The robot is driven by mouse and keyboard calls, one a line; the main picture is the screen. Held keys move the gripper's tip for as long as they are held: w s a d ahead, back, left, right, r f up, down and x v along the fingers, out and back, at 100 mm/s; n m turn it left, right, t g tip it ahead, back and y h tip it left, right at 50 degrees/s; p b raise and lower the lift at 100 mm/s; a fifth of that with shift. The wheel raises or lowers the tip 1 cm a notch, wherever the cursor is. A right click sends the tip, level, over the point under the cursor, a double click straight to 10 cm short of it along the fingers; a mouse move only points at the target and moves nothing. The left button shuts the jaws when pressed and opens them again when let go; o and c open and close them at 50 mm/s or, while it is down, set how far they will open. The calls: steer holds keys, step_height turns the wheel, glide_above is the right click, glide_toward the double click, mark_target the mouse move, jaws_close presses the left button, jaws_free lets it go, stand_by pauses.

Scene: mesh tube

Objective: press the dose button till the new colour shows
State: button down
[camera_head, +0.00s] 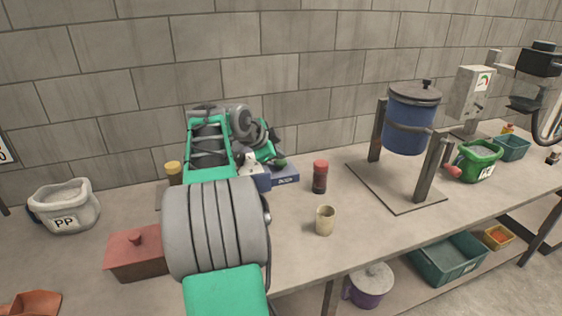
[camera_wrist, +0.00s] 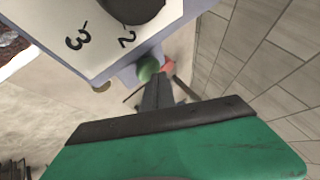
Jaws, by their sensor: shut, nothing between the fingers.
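The dosing device shows in the wrist view as a white-faced box (camera_wrist: 105,45) with the digits 3 and 2 and a dark round knob (camera_wrist: 135,8). A green dome-shaped button (camera_wrist: 148,69) sticks up on its blue-grey edge. My gripper (camera_wrist: 157,80) is shut and empty, its fingertips right by the green button. I cannot tell whether they touch it. My arm hides much of the device and my fingertips there.
A dark red-topped jar (camera_head: 320,177) and a beige cup (camera_head: 325,220) stand right of the device. A blue drum (camera_head: 409,125) on a stand is further right. A reddish lidded box (camera_head: 138,255) and a PP sack (camera_head: 66,206) are at left. The wall is close behind.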

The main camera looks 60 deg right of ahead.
mark_target(279, 162)
steer(key=shift+f+b, duration=0.5)
steer(key=shift+f, duration=0.1)
steer(key=shift+r, duration=0.1)
stand_by(0.5)
steer(key=shift+r+p, duration=0.85)
steer(key=shift+r, duration=0.3)
steer(key=shift+r, duration=0.1)
step_height(279, 162, up, 5)
steer(key=p, duration=0.3)
steer(key=shift+p, duration=0.3)
